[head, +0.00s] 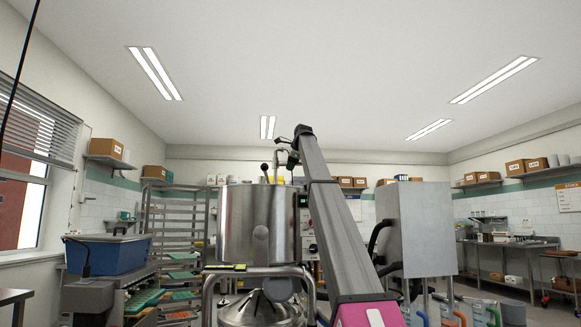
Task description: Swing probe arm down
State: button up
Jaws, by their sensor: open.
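A steel kettle (256,225) stands in the middle of the head view, in a tubular frame. A thin bent metal tube (279,158) rises above its rim and seems to be the raised probe arm. A lever with a black ball knob (264,167) stands just left of it. My grey arm reaches up from the bottom, right of the kettle. My gripper (287,151) is small and dark at its top end, open, close beside the upper part of the tube. I cannot tell whether they touch. The tube's lower end is hidden behind the kettle rim.
A grey steel cabinet (416,228) stands close on the right of my arm. A blue bin (106,254) sits on a machine at left, with a tray rack (177,235) behind. Steel benches (500,245) line the right wall. The space above the kettle is mostly free.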

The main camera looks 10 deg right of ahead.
jog(key=v, duration=1)
jog(key=shift+r, duration=0.1)
